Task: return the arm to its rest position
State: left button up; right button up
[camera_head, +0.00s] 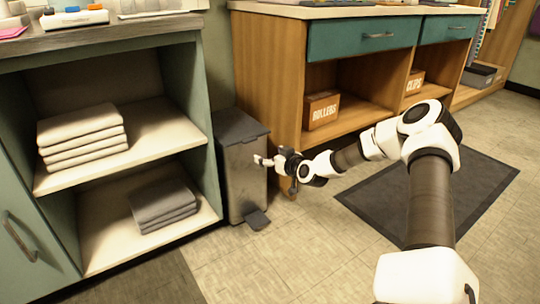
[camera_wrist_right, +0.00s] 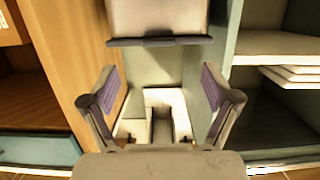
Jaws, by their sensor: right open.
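My right arm (camera_head: 433,195) reaches out from the lower right in the head view, bent at the elbow and stretched toward the left. Its gripper (camera_head: 268,161) shows in front of the grey pedal bin (camera_head: 243,180); whether it touches the bin cannot be told. In the right wrist view the two fingers of the gripper (camera_wrist_right: 160,88) stand wide apart with nothing between their pads. The bin (camera_wrist_right: 158,18) shows upside down at the top of that view, beyond the fingers. My left gripper is not in view.
An open green shelf unit (camera_head: 205,165) with folded towels (camera_head: 82,137) stands left of the bin. A wooden cabinet (camera_head: 262,80) with teal drawers and labelled boxes (camera_head: 321,109) stands to the right. A dark mat (camera_head: 480,190) lies on the floor under the arm.

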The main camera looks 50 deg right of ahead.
dwell(0.3)
jog(key=a+f+n+g+y+p, duration=0.2)
jog(key=a+f+n+p, duration=0.1)
jog(key=a, duration=0.5)
jog(key=a+f+n+g+y+p, duration=0.2)
jog(key=a+f, duration=0.2)
jog(key=a, duration=0.3)
jog(key=s+a+f+n+g+y+p, duration=0.1)
jog(key=s+a+f+g, duration=0.1)
jog(key=s+a+f, duration=0.3)
jog(key=s+a+f+n+g+p, duration=0.1)
jog(key=s+a+f, duration=0.15)
jog(key=a, duration=0.45)
jog(key=s+a+f+m+g+p, duration=0.15)
jog(key=s+a+g, duration=0.35)
jog(key=s, duration=0.7)
jog(key=s+a+f+g+p, duration=0.15)
jog(key=s+a, duration=0.45)
jog(key=s, duration=0.7)
notch_tip(320, 180, up, 39)
jog(key=s+m+g+h+p, duration=0.1)
jog(key=s+m+p, duration=0.1)
jog(key=p, duration=3.5)
jog(key=shift+s+d+m+h+p, duration=0.15)
jog(key=shift+d+m+h+p, duration=0.2)
jog(key=shift+m, duration=0.3)
